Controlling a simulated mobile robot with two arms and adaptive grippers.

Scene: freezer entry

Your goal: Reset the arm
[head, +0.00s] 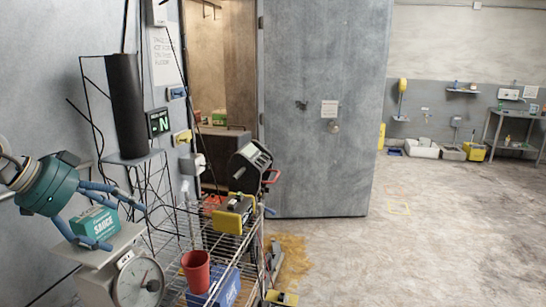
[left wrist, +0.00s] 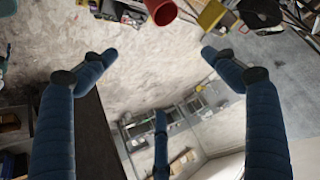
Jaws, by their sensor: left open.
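My left gripper (head: 127,226) is at the left edge of the head view, a teal body with blue padded fingers. Its fingers are spread apart around the line of sight to a teal sauce box (head: 95,222) on a weighing scale (head: 138,283). A finger partly covers the box. In the left wrist view the gripper (left wrist: 160,54) is open, with bare floor and a far room showing between the fingers and nothing held. My right gripper is in neither view.
A wire cart (head: 225,245) holds a red cup (head: 196,270), a blue crate (head: 213,288) and a yellow device (head: 233,215). A black cylinder (head: 127,105) stands on a wire stand behind. A large grey door (head: 325,110) stands open. The floor (head: 450,240) at right is clear.

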